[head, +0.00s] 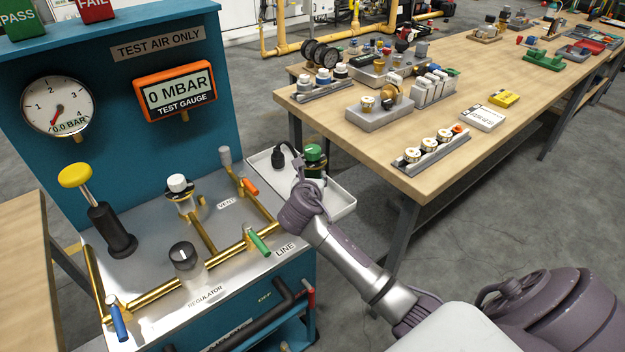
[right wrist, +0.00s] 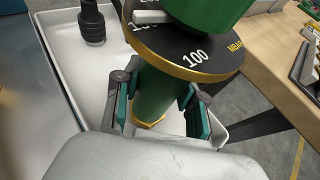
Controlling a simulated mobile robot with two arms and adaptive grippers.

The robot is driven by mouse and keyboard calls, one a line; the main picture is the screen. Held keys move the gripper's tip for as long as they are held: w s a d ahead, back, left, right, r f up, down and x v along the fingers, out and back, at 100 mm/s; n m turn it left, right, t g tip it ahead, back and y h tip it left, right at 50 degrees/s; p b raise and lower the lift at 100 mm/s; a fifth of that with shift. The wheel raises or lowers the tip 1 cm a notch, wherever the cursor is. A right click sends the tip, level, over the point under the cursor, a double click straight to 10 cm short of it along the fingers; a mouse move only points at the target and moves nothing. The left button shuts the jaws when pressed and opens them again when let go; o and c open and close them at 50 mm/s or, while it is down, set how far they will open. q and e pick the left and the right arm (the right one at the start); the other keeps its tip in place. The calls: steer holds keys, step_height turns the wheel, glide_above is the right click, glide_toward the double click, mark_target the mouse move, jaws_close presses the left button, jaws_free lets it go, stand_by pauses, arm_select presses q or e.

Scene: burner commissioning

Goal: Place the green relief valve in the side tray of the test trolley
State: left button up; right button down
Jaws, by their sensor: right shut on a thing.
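The green relief valve (head: 314,153) is upright at the right end of the test trolley. In the right wrist view its green body (right wrist: 155,92) stands below a black dial ring with a gold edge. My right gripper (head: 310,183) is shut around the body, one finger pad on each side. The valve is over the white side tray (head: 342,208), within its rim; the tray also shows in the right wrist view (right wrist: 62,65). I cannot tell whether the valve's brass foot touches the tray floor. My left gripper is not in view.
A black fitting with a cable (head: 279,157) is in the tray, left of the valve. The trolley's brass pipework (head: 205,262) and green lever (head: 258,243) are close left. A wooden bench (head: 440,100) with several parts stands to the right.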

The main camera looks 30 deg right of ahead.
steer(key=shift+f, duration=0.15)
steer(key=c, duration=0.7)
jaws_free()
steer(key=shift+f, duration=0.15)
steer(key=shift+o, duration=0.2)
steer(key=p+v, duration=0.1)
steer(key=v, duration=1.1)
